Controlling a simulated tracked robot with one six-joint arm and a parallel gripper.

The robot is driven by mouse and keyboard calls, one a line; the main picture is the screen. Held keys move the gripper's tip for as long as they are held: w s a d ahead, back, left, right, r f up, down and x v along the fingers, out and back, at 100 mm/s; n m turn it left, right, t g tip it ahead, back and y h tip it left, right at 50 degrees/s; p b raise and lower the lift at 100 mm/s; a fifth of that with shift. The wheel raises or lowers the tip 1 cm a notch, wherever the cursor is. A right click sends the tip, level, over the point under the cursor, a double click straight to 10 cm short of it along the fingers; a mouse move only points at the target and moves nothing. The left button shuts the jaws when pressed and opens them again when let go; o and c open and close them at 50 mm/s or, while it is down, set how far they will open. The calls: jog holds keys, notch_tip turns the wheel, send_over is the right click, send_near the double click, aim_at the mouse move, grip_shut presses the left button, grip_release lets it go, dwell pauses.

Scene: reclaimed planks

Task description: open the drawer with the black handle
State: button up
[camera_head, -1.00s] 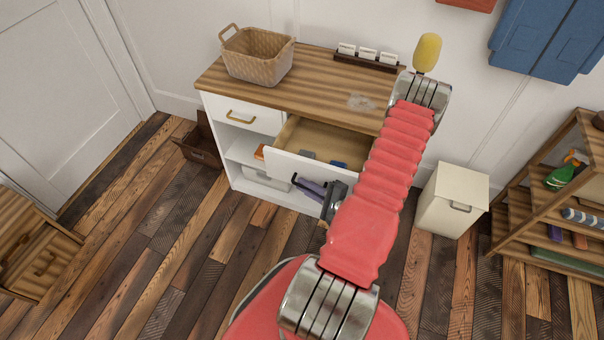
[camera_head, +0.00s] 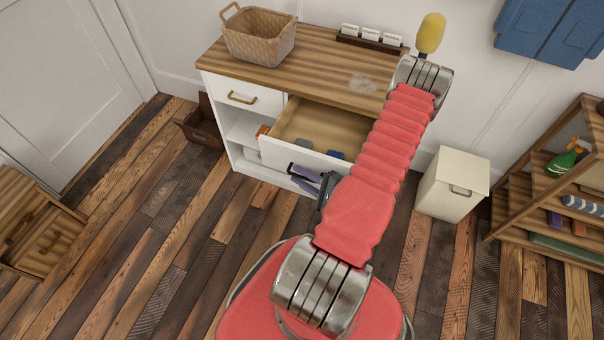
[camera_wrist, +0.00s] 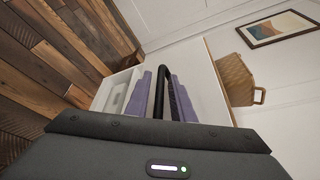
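The drawer (camera_head: 283,156) with the black handle is pulled well out of the white cabinet, and its wooden inside shows from above. The black handle (camera_head: 303,171) is on its white front, partly hidden by my gripper. My gripper (camera_head: 307,179) is at the handle, with its purple fingers on either side of the bar. In the wrist view the black handle (camera_wrist: 160,92) runs between the two fingers of my gripper (camera_wrist: 157,100), which look closed on it. The wrist view also shows the white drawer front (camera_wrist: 202,88) close behind the fingers.
A second drawer with a brass handle (camera_head: 241,98) is shut at the left. A wicker basket (camera_head: 258,36) stands on the cabinet top. A cream bin (camera_head: 452,184) and wooden shelves (camera_head: 520,190) stand at the right. The plank floor (camera_head: 190,240) left of my body is clear.

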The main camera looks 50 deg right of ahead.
jog(key=shift+o, duration=0.7)
jog(key=shift+s, duration=0.15)
jog(key=shift+s, duration=0.2)
jog(key=v, duration=1.3)
dwell(0.4)
